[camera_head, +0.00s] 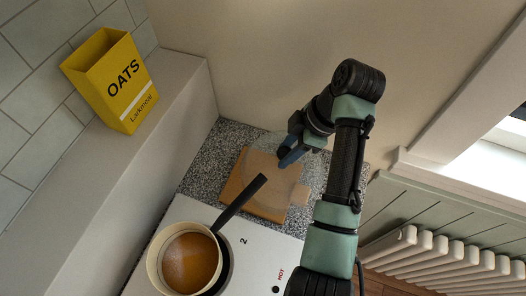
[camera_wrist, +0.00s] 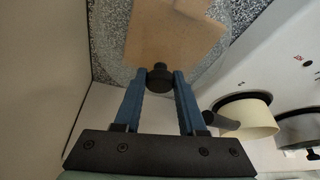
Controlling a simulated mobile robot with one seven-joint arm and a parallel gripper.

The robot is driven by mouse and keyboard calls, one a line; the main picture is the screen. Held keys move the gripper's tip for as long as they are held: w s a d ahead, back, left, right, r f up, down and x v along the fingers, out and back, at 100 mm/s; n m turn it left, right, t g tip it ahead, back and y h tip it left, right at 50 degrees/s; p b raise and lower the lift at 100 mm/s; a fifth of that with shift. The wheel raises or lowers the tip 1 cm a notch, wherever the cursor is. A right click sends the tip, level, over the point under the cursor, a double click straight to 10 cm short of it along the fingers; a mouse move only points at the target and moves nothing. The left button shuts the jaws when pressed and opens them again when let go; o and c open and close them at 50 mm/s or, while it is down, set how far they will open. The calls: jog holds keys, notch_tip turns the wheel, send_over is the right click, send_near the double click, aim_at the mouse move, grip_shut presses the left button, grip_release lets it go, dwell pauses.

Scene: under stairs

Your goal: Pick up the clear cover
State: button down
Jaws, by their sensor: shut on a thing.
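The clear cover (camera_head: 264,160) is a round transparent lid, faint against the wooden board (camera_head: 246,196) behind it. In the wrist view its glassy surface (camera_wrist: 112,50) spreads around a dark knob (camera_wrist: 159,74). My gripper (camera_head: 286,160) is above the cover, its two blue fingers (camera_wrist: 160,84) closed on either side of the knob. The board shows through the cover. I cannot tell whether the cover rests on the board or hangs just above it.
A pot of orange-brown liquid (camera_head: 190,262) stands on the white hob (camera_head: 262,250), its black handle (camera_head: 240,203) pointing toward the board. A yellow oats box (camera_head: 112,82) stands on the ledge at left. A radiator (camera_head: 450,262) is at right.

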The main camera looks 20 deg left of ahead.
aim_at(304, 160)
jog(key=d, duration=0.2)
jog(key=w+d, duration=0.1)
jog(key=d, duration=0.2)
jog(key=shift+w+d, duration=0.1)
jog(key=shift+w, duration=0.05)
notch_tip(304, 160, up, 14)
jog(key=p, duration=0.5)
jog(key=shift+a, duration=0.25)
jog(key=shift+f, duration=0.1)
jog(key=c, duration=1)
grip_release()
jog(key=shift+c, duration=0.2)
grip_shut()
